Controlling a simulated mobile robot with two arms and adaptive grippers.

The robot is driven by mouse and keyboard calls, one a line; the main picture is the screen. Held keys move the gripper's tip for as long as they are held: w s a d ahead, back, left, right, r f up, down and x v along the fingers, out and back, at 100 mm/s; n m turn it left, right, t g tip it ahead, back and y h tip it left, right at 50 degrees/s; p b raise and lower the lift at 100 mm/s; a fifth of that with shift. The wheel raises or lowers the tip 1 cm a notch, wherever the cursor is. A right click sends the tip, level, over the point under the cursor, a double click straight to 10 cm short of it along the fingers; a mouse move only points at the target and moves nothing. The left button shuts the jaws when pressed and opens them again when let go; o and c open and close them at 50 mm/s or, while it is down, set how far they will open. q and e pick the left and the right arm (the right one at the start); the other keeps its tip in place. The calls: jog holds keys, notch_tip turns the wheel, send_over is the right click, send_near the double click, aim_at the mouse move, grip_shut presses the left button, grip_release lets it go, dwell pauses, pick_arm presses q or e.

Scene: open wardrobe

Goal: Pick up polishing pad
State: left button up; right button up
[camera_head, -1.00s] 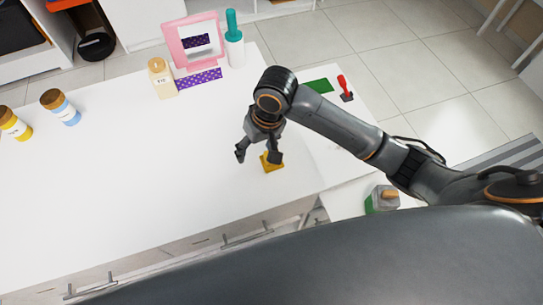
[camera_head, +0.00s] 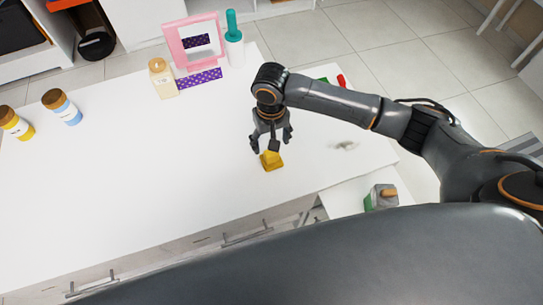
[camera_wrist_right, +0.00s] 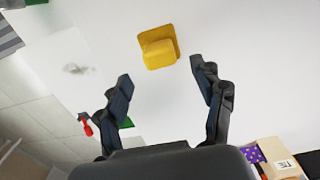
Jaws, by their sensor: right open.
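A small yellow block with a flat square base, which looks like the polishing pad (camera_head: 271,160), lies on the white tabletop near its front edge. In the right wrist view the pad (camera_wrist_right: 158,48) sits just beyond the fingertips, between their lines and apart from both. My right gripper (camera_head: 270,143) is open and empty, pointing down just behind the pad in the head view. Its spread fingers (camera_wrist_right: 161,75) also show in the right wrist view. My left gripper is out of view.
A pink-framed mirror (camera_head: 192,42), a teal-capped bottle (camera_head: 234,40), a cream bottle (camera_head: 162,78) and a purple dotted strip (camera_head: 199,78) stand at the back. Two jars (camera_head: 61,107) are at left. A grey-green item (camera_head: 381,197) lies right. The left middle tabletop is clear.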

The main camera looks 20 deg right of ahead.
aim_at(272, 157)
jog(key=f, duration=0.3)
jog(key=f+p, duration=0.1)
jog(key=f, duration=0.1)
jog(key=shift+s, duration=0.25)
jog(key=c, duration=1.1)
